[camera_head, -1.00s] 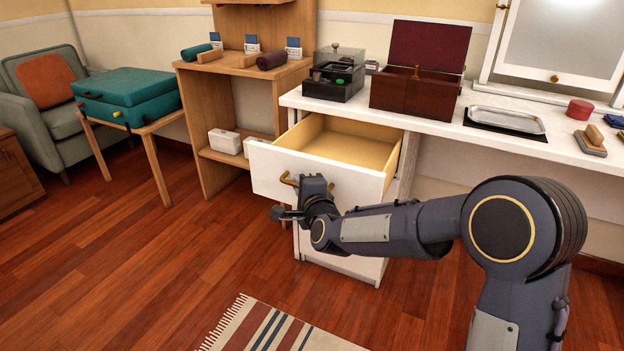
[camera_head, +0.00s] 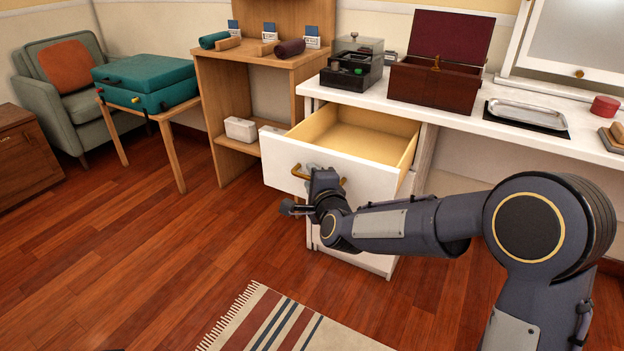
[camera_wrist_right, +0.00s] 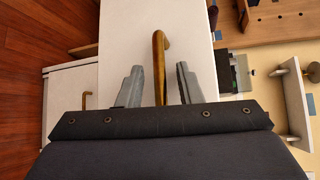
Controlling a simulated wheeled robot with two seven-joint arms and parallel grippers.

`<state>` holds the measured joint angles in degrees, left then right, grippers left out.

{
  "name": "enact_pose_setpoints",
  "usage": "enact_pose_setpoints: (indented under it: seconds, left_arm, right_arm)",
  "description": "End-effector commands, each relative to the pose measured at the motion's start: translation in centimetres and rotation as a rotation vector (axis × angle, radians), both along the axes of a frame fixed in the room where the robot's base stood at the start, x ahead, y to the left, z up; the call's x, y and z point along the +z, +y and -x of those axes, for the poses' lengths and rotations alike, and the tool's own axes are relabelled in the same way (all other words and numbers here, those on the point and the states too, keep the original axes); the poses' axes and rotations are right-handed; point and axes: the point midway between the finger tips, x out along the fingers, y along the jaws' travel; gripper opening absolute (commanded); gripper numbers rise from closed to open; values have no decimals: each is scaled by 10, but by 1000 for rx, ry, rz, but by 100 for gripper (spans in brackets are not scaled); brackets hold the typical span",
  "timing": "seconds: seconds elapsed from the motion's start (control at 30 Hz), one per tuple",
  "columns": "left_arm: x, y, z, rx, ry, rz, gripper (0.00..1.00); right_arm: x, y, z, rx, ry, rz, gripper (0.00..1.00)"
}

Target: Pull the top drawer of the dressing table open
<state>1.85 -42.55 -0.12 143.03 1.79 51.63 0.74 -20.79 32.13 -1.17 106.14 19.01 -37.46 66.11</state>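The white dressing table (camera_head: 460,118) has its top drawer (camera_head: 375,177) pulled well out, showing the empty pale wooden inside. A brass bar handle (camera_head: 298,172) is on the drawer front; it also shows in the right wrist view (camera_wrist_right: 159,62). My right gripper (camera_head: 312,190) is at this handle. In the right wrist view my right gripper's fingers (camera_wrist_right: 158,85) stand apart, one on each side of the handle, with gaps between. My left gripper is not in view.
A glass-lidded case (camera_head: 350,72) and an open dark red box (camera_head: 435,85) stand on the tabletop, with a silver tray (camera_head: 525,115) to their right. A wooden shelf unit (camera_head: 228,110) is left of the table. A striped rug (camera_head: 285,325) lies on otherwise clear floor.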

Motion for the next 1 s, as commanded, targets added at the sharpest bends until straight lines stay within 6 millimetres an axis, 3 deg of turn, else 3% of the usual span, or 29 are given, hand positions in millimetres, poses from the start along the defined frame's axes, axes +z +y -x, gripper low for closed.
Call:
enact_pose_setpoints:
  seconds: [0.17,0.6,1.0]
  left_arm:
    - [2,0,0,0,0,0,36]
    - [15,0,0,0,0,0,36]
    - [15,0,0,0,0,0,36]
  right_arm:
    - [3,-1,6,0,-1,0,32]
    - [12,-14,69,1,0,0,32]
    - [11,-16,76,0,0,0,32]
